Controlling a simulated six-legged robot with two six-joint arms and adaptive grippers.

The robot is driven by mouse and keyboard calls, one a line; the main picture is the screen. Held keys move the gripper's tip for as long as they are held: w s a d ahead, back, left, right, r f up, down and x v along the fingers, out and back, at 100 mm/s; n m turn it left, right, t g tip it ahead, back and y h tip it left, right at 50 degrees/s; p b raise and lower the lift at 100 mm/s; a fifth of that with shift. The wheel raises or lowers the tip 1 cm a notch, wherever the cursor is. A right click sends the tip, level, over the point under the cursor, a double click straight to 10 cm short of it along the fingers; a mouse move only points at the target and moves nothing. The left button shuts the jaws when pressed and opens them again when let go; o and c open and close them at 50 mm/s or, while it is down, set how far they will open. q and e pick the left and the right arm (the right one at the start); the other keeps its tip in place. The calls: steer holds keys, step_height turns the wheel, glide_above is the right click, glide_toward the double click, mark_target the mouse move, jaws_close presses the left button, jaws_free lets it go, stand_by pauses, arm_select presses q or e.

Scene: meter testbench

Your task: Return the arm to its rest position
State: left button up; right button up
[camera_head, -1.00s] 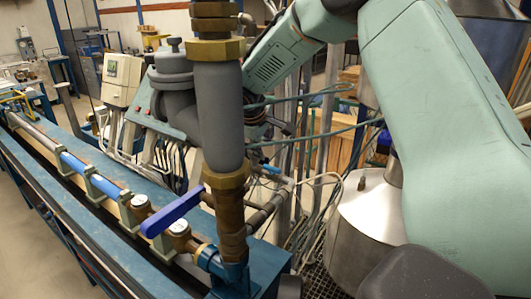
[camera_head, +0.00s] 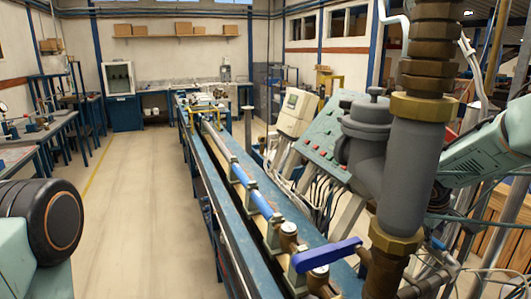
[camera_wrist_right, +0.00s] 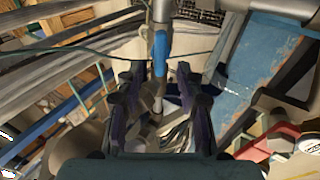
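My right arm (camera_head: 485,155) comes in from the right edge of the head view, behind the thick grey pipe. My right gripper (camera_head: 440,195) is largely hidden there by the pipe. In the right wrist view the right gripper (camera_wrist_right: 160,72) shows two dark fingers spread apart, with nothing held between them. A thin pipe with a blue part (camera_wrist_right: 161,50) lies beyond the fingertips, with gaps to both fingers. A rounded black and green part of my left arm shows at the lower left of the head view; my left gripper is out of view.
The grey vertical pipe (camera_head: 408,170) with brass fittings stands close in front, with a blue lever (camera_head: 325,256) beside it. The long blue bench (camera_head: 222,190) runs away from me. A control panel (camera_head: 340,130) stands behind it. The floor (camera_head: 135,200) left of the bench is clear.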

mark_target(434, 239)
steer(key=x, duration=0.3)
steer(key=shift+d+f, duration=0.2)
steer(key=shift+f, duration=0.1)
steer(key=shift+s+r, duration=0.1)
steer(key=shift+r, duration=0.05)
steer(key=shift+m, duration=0.4)
